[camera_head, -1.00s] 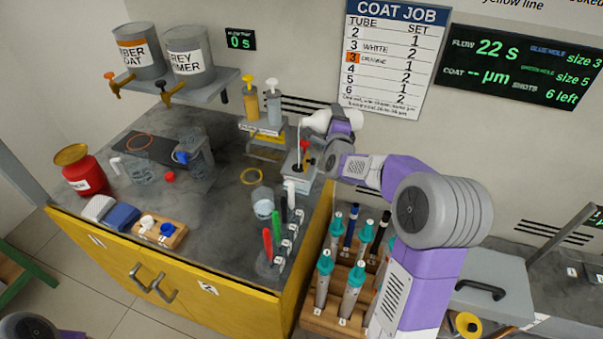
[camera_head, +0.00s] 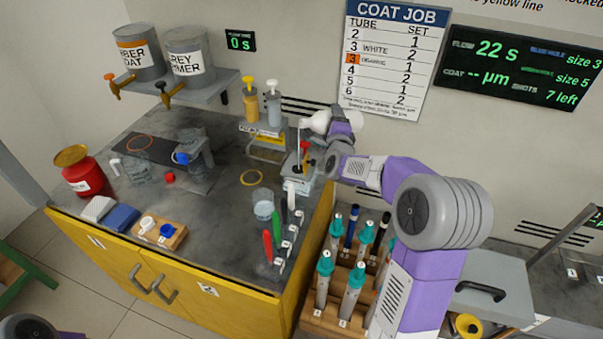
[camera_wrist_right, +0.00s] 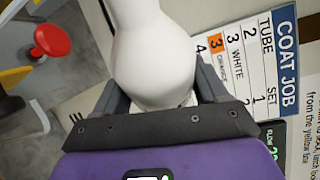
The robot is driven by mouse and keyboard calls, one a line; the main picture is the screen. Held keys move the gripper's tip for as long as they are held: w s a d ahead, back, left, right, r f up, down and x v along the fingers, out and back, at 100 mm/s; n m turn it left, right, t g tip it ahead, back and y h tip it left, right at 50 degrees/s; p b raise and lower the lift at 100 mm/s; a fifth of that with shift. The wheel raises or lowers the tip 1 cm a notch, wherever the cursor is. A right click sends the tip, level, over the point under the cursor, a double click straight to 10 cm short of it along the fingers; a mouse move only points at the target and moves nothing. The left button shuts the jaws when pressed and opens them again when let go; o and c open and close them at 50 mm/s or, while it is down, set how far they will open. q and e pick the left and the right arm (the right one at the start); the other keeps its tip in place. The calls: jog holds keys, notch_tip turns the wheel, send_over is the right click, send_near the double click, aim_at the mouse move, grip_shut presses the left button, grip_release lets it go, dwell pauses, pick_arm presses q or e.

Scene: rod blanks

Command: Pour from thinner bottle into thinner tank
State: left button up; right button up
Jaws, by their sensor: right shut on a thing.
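The white thinner bottle (camera_head: 317,122) is tipped on its side above the back right of the bench, mouth to the left. A thin pale stream falls from its mouth to the small thinner tank (camera_head: 292,185), which has a dark opening on top. My right gripper (camera_head: 337,122) is shut on the bottle. In the right wrist view the bottle (camera_wrist_right: 155,60) sits between the fingers of my right gripper (camera_wrist_right: 163,90). Its mouth is outside that view. My left gripper is not in view.
A red knob (camera_head: 305,146) stands beside the tank, below the bottle. Two pump bottles (camera_head: 262,105) stand behind to the left.

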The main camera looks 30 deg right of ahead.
jog(key=shift+b, duration=0.35)
dwell(0.8)
jog(key=shift+a+f+m+y+b, duration=0.1)
jog(key=shift+f+m+y+b, duration=0.2)
jog(key=shift+m+b, duration=0.4)
jog(key=shift+a+m+g, duration=0.1)
jog(key=shift+m+g, duration=0.2)
jog(key=shift+r, duration=0.1)
